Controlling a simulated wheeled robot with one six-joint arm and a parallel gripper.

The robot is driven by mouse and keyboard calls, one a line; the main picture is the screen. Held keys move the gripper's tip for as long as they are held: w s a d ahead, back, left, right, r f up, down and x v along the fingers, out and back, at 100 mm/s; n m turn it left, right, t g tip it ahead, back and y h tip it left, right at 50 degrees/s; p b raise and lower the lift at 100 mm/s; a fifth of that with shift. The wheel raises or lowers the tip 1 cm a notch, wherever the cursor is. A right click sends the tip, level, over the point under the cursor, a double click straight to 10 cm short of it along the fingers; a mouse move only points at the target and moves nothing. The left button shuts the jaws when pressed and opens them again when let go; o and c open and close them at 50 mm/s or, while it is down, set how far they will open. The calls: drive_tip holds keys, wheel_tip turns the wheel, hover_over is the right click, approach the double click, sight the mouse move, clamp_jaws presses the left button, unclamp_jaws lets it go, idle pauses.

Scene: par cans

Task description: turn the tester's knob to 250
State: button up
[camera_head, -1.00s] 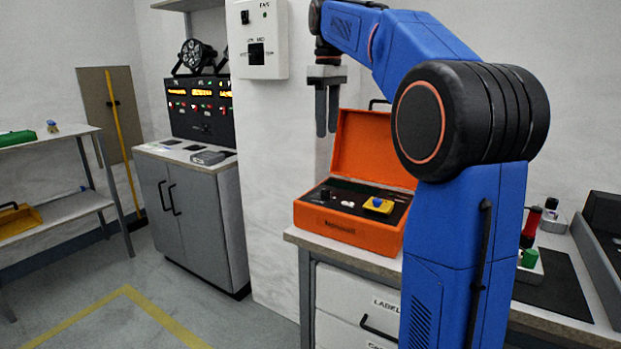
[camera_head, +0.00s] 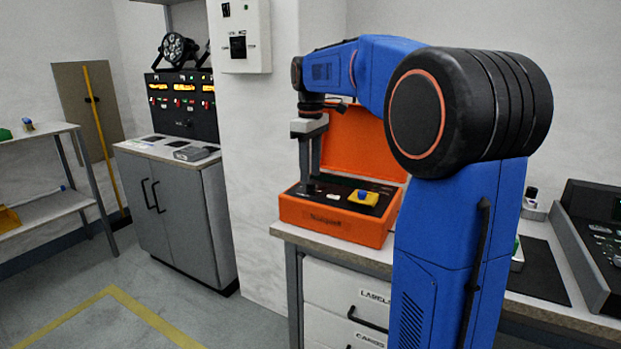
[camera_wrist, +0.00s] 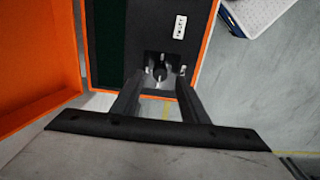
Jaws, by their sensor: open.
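The tester appears to be the open orange case (camera_head: 335,222) on the bench, its lid raised at the back. Its dark panel carries a small black knob, seen in the wrist view (camera_wrist: 160,73). My gripper (camera_head: 309,185) points down over the left part of the panel, with its fingers apart. In the wrist view my gripper (camera_wrist: 160,82) has one finger on each side of the knob; I cannot tell whether they touch it. In the head view the fingers cover the knob. The knob's scale and setting are not readable.
The raised lid (camera_wrist: 35,60) is close to the left finger. A wall box (camera_head: 240,40) hangs above left. A black console (camera_head: 595,235) stands at right.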

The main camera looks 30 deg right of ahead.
sight(311, 186)
drive_tip(key=shift+f, duration=1.35)
clamp_jaws()
